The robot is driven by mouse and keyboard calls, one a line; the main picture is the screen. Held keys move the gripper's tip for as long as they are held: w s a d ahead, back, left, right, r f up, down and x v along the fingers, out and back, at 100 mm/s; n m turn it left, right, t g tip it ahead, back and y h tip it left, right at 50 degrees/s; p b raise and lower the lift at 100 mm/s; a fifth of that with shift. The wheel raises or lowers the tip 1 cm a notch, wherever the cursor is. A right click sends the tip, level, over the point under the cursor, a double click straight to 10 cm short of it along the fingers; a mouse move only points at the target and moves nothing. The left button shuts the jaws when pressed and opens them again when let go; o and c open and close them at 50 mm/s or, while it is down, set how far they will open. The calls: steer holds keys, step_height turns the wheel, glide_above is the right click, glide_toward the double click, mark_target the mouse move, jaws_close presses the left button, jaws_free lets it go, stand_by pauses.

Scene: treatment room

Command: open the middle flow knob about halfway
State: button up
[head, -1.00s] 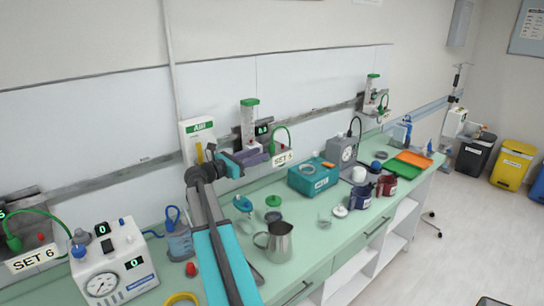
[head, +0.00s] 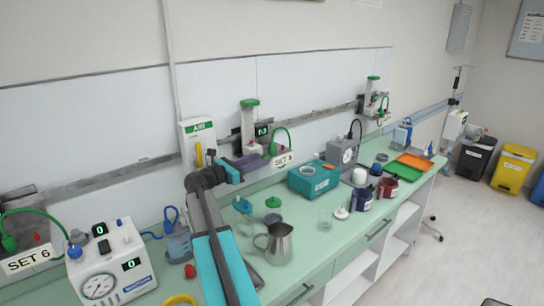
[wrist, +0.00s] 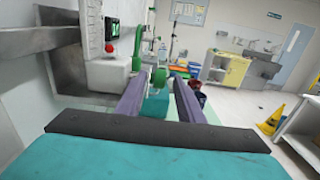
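The middle flow meter (head: 249,122) has a clear tube with a green cap and hangs on the wall rail beside the AIR panel. Its small dark display (head: 262,131) seems to read 0, and a SET sign (head: 283,159) sits below; its number is hard to read. A green knob (wrist: 159,78) shows between my finger ends in the wrist view, with a green hose near it. My gripper (wrist: 160,88) is open, its purple fingers apart on either side of the knob. I cannot tell whether they touch it. In the head view my gripper (head: 252,162) is just below the meter.
A teal box (head: 315,180), steel jug (head: 277,244) and several small items stand on the green counter. Other flow meters are at right (head: 372,97) and far left, by the SET 6 sign (head: 30,260). A white gauge unit (head: 110,267) is at front left.

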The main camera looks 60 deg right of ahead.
steer(key=p+x, duration=0.2)
steer(key=x, duration=0.5)
steer(key=shift+d+p, duration=0.2)
steer(key=shift+p, duration=0.1)
steer(key=shift+s+f, duration=0.1)
steer(key=shift+f, duration=0.05)
jaws_close()
